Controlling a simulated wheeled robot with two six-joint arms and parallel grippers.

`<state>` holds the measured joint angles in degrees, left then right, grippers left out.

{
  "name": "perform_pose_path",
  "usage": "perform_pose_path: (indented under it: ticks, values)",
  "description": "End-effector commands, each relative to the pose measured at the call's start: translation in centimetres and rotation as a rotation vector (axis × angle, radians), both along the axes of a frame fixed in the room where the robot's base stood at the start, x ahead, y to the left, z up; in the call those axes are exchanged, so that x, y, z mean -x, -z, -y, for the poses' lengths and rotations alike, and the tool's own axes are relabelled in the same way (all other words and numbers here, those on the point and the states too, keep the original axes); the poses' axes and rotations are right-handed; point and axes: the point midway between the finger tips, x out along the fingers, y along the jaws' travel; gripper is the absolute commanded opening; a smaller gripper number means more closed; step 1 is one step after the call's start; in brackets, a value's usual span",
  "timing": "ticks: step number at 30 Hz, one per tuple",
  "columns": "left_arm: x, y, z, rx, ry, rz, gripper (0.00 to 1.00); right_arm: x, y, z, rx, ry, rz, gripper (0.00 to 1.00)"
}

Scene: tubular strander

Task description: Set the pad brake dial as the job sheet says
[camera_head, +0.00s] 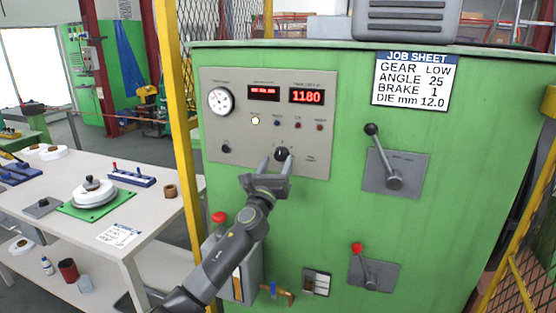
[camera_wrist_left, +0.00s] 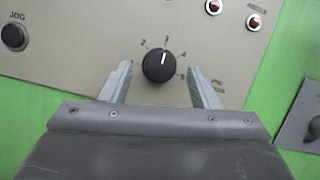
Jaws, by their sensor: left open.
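The pad brake dial (camera_head: 282,154) is a round black knob low on the right of the grey panel. In the left wrist view the dial (camera_wrist_left: 159,65) has a white pointer aimed up at about the 3 of its marks 1 to 5. My left gripper (camera_head: 276,160) is open, its fingertips on either side of the dial; I cannot tell if they touch it. The left gripper's two fingers (camera_wrist_left: 159,72) flank the knob in the wrist view with gaps. The job sheet (camera_head: 412,82) reads gear LOW, angle 25, brake 1, die mm 12.0. My right gripper is not in view.
The grey panel (camera_head: 235,125) has a gauge, a red 1180 display, lamps and a JOG button (camera_wrist_left: 14,36). Two levers (camera_head: 385,158) (camera_head: 358,250) stick out at right. A yellow post (camera_head: 178,120) and a white workbench (camera_head: 165,200) stand to the left.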

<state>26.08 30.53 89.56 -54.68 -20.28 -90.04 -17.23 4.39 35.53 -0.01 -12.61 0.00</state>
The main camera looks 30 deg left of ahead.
Motion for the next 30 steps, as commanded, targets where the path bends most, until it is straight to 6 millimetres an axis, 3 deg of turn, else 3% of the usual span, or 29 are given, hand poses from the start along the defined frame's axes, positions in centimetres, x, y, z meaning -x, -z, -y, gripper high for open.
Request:
perform_pose_path:
  ticks: [6, 15, 25, 30]
  values:
    - [-1.4, -0.5, -0.4, -0.001, 0.0, 0.0, 0.55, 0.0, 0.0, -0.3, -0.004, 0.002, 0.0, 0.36]
    - [-1.5, -0.6, -0.4, 0.0, 0.0, 0.0, 0.55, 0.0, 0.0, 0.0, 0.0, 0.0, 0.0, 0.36]
    - [-1.5, -0.6, -0.4, 0.0, 0.0, 0.0, 0.13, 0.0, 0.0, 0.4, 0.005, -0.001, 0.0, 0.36]
    - [-1.5, -0.6, -0.4, 0.005, 0.0, 0.001, 0.11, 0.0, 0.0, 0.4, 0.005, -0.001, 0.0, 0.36]
